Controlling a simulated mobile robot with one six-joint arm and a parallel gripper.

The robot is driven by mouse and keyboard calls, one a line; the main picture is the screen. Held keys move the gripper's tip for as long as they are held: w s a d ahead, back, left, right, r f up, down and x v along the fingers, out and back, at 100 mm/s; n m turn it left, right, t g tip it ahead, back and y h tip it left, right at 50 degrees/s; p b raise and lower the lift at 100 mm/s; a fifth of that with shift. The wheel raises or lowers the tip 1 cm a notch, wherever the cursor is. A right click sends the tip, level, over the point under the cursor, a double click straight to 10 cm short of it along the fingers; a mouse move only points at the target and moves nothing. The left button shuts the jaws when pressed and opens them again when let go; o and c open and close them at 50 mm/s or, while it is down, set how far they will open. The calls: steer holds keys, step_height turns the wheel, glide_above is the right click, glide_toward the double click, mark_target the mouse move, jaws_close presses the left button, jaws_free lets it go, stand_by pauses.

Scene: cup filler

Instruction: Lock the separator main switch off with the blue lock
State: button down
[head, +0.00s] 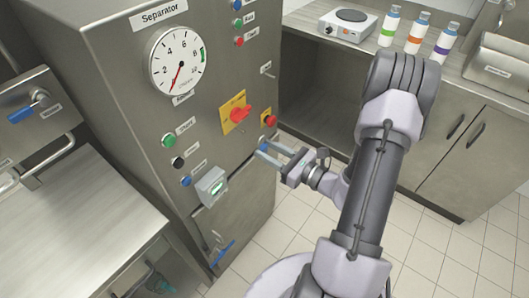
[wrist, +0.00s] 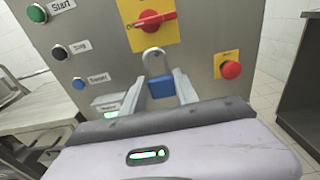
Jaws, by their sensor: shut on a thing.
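The separator main switch (head: 238,113) is a red rotary handle on a yellow plate on the grey separator cabinet. In the wrist view the switch (wrist: 153,20) is at the top, its handle lying about crosswise. My gripper (wrist: 160,92) is shut on the blue lock (wrist: 162,88), a blue body with a grey shackle pointing up towards the switch. The shackle's top is just below the yellow plate in the picture; I cannot tell how far it stands off the panel. In the head view my gripper (head: 265,149) is in front of the panel, below and right of the switch.
A red stop button (head: 268,119) on a small yellow plate sits right of the switch. Start (head: 167,140) and other push buttons are to the left, above a small grey box (head: 211,187). A gauge (head: 177,62) is higher up. A counter with bottles (head: 414,32) stands behind.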

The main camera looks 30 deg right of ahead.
steer(key=shift+p+x, duration=0.35)
steer(key=shift+x, duration=2.95)
steer(key=shift+w+a+f+b, duration=0.25)
steer(key=shift+w+f, duration=0.25)
steer(key=shift+w, duration=0.25)
steer(key=c, duration=0.9)
jaws_free()
steer(key=shift+o, duration=0.2)
